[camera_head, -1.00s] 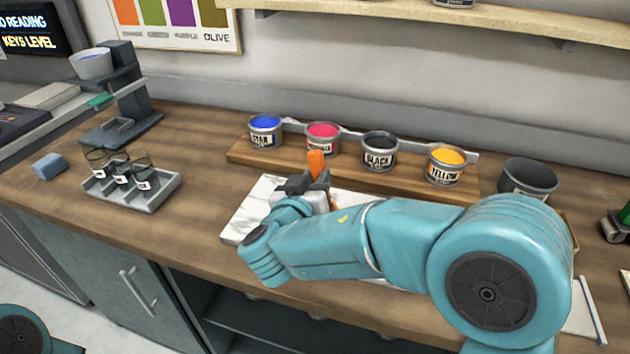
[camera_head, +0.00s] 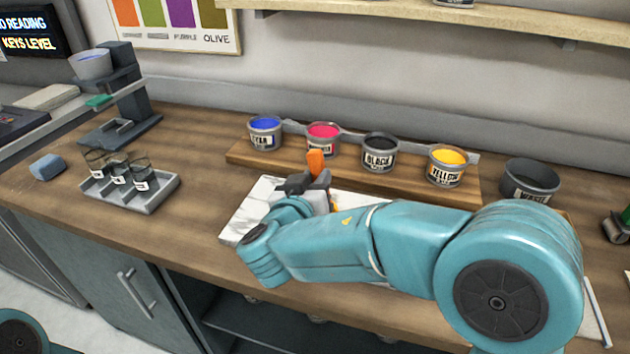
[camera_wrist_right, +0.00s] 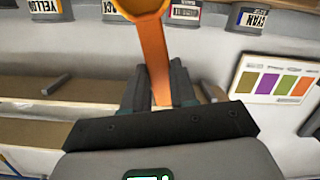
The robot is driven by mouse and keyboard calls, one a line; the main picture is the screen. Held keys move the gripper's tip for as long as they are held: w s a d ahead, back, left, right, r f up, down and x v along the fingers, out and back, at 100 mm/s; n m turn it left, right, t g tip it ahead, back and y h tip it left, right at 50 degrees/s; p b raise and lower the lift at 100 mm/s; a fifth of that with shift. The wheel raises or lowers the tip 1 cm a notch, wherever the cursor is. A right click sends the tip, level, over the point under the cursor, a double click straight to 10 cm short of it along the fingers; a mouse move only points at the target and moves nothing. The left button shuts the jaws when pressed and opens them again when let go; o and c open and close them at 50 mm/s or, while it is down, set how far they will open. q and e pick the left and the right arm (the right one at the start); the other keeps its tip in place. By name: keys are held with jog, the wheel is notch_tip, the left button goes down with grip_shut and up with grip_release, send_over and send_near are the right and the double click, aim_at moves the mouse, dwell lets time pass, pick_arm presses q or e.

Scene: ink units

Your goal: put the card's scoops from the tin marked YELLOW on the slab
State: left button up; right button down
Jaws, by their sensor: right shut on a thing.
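My right gripper (camera_head: 308,190) is shut on an orange scoop (camera_head: 315,163), above the white marbled slab (camera_head: 252,208). The scoop also shows in the right wrist view (camera_wrist_right: 155,55), its handle between the fingers and its bowl cut off by the top edge. The bowl's inside looks yellow-orange; I cannot tell how much it holds. The tin marked YELLOW (camera_head: 446,167), open with yellow ink, stands at the right end of the wooden riser. My right arm hides much of the slab. My left gripper is not in view.
Blue (camera_head: 265,132), magenta (camera_head: 323,138) and black (camera_head: 380,152) tins share the riser (camera_head: 300,168). A dark tub (camera_head: 530,180) stands right of it. A grey tray (camera_head: 150,200) of glass jars and a blue block (camera_head: 47,167) are at left. Bare wood lies between tray and slab.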

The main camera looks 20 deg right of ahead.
aim_at(318, 155)
jog(key=shift+f+b, duration=0.15)
jog(key=shift+b, duration=0.8)
dwell(1.1)
jog(key=shift+r+p, duration=0.45)
jog(key=shift+r, duration=2.15)
